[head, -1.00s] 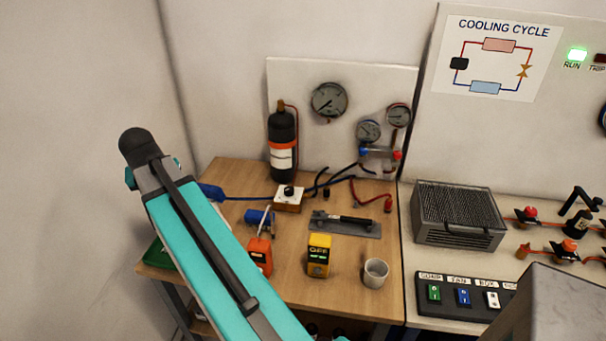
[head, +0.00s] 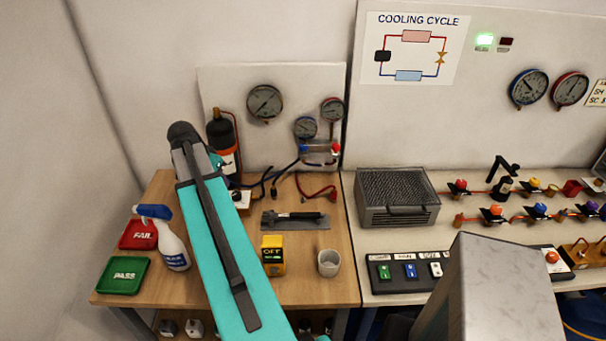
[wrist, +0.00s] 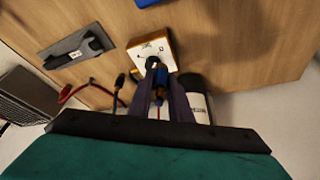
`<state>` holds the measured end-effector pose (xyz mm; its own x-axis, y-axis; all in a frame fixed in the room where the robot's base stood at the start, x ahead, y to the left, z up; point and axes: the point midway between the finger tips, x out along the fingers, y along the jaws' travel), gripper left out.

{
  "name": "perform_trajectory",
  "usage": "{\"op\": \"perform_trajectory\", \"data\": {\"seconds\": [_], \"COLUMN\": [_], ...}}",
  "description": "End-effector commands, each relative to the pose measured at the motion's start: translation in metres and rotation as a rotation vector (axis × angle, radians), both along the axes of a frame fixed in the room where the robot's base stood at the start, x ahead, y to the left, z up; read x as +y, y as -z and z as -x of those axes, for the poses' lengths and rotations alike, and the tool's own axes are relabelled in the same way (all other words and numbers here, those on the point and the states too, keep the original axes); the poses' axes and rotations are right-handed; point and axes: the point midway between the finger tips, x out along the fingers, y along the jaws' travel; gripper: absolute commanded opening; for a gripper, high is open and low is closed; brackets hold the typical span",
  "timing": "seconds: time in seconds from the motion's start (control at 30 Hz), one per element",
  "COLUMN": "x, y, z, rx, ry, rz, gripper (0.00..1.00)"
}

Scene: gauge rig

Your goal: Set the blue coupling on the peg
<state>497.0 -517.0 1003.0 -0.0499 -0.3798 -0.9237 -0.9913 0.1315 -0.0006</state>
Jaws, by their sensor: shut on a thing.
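My gripper (wrist: 158,80) shows in the wrist view, with its dark fingers shut on the blue coupling (wrist: 160,75), of which only a small part shows between them. Just beyond the fingertips is a white box (wrist: 150,42) with a black round post on top, perhaps the peg. I cannot tell whether the coupling touches the post. In the head view my arm hides the gripper and the coupling. The white box (head: 243,199) shows partly there, at the arm's right edge.
A black gas bottle (head: 222,135) stands close behind the arm. Hoses, including a red one (head: 316,190), lie right of the box. A grey plate with a black tool (head: 295,220), a yellow meter (head: 273,255) and a cup (head: 329,262) stand nearer. A spray bottle (head: 172,245) stands left.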

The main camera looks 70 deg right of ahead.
Motion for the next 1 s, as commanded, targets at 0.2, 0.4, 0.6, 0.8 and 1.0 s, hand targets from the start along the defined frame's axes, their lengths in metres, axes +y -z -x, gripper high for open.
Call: {"op": "perform_trajectory", "data": {"seconds": [0.2, 0.4, 0.6, 0.8, 1.0], "x": [-0.055, -0.095, -0.129, -0.151, -0.157], "y": [0.008, 0.017, 0.026, 0.034, 0.038], "z": [0.057, 0.113, 0.172, 0.219, 0.238], "rx": [0.002, 0.001, 0.001, 0.0, -0.001], "ry": [0.222, 0.416, 0.605, 0.748, 0.805], "rz": [-0.001, -0.002, -0.002, -0.001, -0.001], "gripper": [0.0, 0.0, 0.0, 0.0, 0.0]}}
